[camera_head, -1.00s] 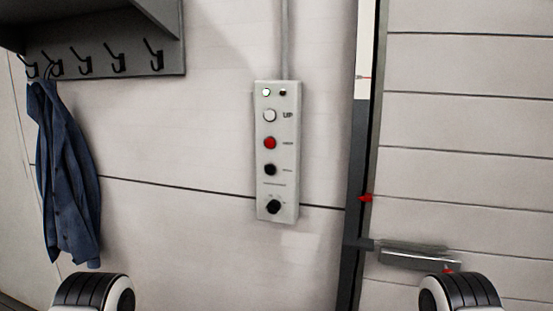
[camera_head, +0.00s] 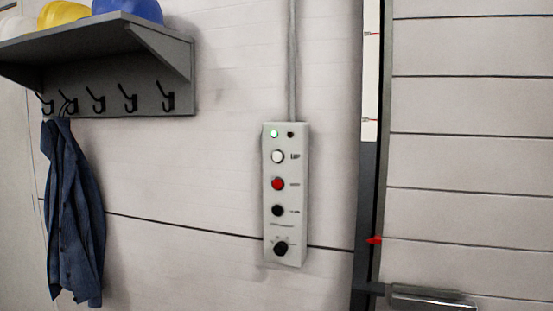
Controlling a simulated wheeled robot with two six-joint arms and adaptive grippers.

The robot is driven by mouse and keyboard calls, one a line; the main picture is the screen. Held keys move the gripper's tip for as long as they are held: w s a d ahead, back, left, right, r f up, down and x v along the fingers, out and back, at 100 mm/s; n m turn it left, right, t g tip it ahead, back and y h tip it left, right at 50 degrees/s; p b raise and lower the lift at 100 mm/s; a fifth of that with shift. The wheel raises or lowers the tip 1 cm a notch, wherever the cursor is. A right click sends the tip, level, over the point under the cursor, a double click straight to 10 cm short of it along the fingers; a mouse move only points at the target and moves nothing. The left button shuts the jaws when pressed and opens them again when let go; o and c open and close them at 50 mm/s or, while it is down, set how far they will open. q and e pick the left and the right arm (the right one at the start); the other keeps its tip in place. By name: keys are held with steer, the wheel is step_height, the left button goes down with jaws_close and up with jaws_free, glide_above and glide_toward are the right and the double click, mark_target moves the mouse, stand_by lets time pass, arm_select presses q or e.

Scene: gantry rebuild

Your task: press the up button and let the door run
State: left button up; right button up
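A grey control box (camera_head: 286,222) is fixed upright on the wall near the middle of the head view. Its white up button (camera_head: 278,156) sits near the top, above a red button (camera_head: 278,184) and a black button (camera_head: 278,210). A black rotary knob (camera_head: 280,248) is at the bottom. A small lamp (camera_head: 274,133) at the top left glows green-white; the one beside it is dark. The panelled door (camera_head: 465,150) fills the right side, its lower edge out of view. Neither of my grippers is in view.
A grey shelf (camera_head: 150,50) with hooks juts out at upper left, carrying a yellow helmet (camera_head: 62,14) and a blue helmet (camera_head: 128,9). A blue jacket (camera_head: 75,220) hangs below it. A red pointer (camera_head: 374,240) and metal handle bar (camera_head: 430,297) are by the door.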

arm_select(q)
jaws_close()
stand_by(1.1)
